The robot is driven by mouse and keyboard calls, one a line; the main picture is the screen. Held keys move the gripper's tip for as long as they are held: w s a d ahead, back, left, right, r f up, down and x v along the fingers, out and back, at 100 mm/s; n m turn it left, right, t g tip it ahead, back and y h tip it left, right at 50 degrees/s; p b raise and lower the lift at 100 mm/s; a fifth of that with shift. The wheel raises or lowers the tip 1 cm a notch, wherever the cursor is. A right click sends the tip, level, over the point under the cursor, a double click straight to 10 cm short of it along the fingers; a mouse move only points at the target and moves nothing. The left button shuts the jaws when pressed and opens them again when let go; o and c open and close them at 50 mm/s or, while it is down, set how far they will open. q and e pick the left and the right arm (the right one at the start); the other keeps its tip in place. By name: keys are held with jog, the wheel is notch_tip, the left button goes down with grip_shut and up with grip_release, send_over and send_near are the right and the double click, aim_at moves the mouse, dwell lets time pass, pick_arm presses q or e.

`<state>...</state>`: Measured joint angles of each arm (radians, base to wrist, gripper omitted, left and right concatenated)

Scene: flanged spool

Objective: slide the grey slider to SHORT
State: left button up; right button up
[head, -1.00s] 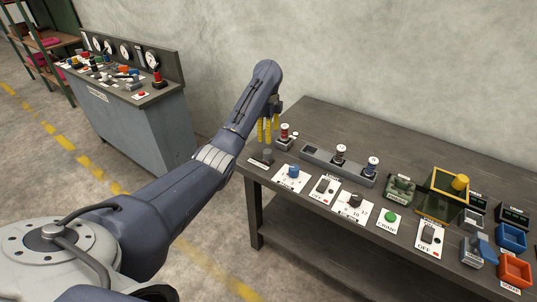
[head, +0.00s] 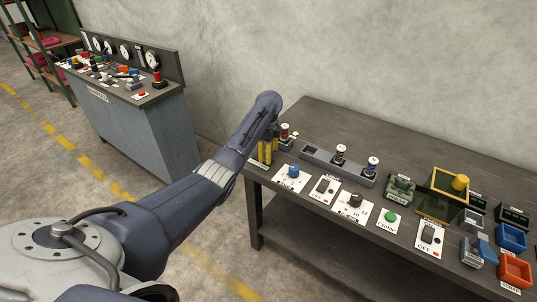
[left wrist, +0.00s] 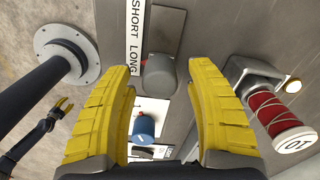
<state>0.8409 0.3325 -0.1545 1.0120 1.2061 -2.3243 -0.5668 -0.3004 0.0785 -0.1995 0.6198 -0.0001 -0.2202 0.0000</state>
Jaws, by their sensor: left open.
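The grey slider (left wrist: 160,76) is a rounded grey knob on a flat grey track plate (left wrist: 165,30). A white label (left wrist: 136,35) beside the track reads SHORT and LONG, and the knob sits beside the LONG word. My left gripper (left wrist: 160,88) is open, with its yellow fingers on both sides of the knob. In the head view, my left gripper (head: 266,150) is low over the table's left corner and hides the slider. What looks like my right gripper (left wrist: 62,107) shows small at the left wrist view's left side.
A red wire-wound spool (left wrist: 275,112) stands in a grey holder right of the fingers. A blue knob (left wrist: 144,126) on a white card lies below the slider. In the head view, a long grey tray (head: 318,158) with spools stands right of my gripper. The table's back is clear.

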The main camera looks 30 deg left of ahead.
pick_arm(q)
jog(key=shift+f, duration=0.1)
jog(key=shift+c, duration=0.2)
grip_shut()
dwell(0.5)
